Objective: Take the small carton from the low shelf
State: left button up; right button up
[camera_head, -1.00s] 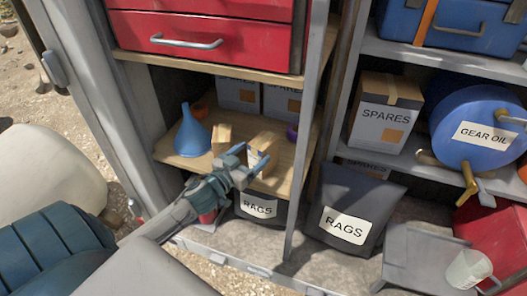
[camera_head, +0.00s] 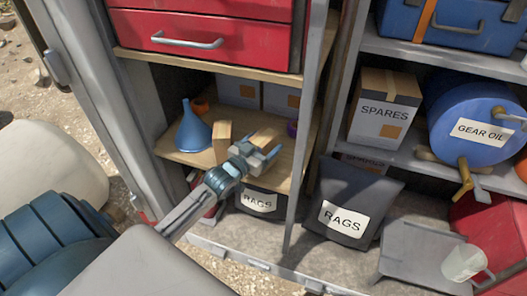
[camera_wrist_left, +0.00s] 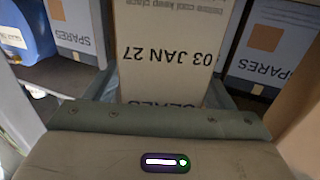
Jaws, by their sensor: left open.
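A small tan carton (camera_head: 264,136) stands on the low wooden shelf (camera_head: 185,147), partly hidden behind my left gripper (camera_head: 261,157). In the left wrist view a printed carton (camera_wrist_left: 172,50) marked "03 JAN 27" fills the middle, very close, between the two open fingers. Its lower end is hidden by the gripper body. I cannot tell whether the fingers touch it. A second small tan carton (camera_head: 222,140) stands just left of the gripper in the head view. My right gripper is not in view.
A blue funnel (camera_head: 192,130) stands left of the cartons, with an orange item (camera_head: 200,105) behind. Grey boxes (camera_head: 238,92) line the shelf's back. A post (camera_head: 304,150) bounds the right side. The red drawer unit (camera_head: 205,25) is above, a rags bin (camera_head: 258,200) below.

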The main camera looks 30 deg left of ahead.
pick_arm(q)
jog(key=c, duration=1.2)
jog(key=shift+r, duration=0.1)
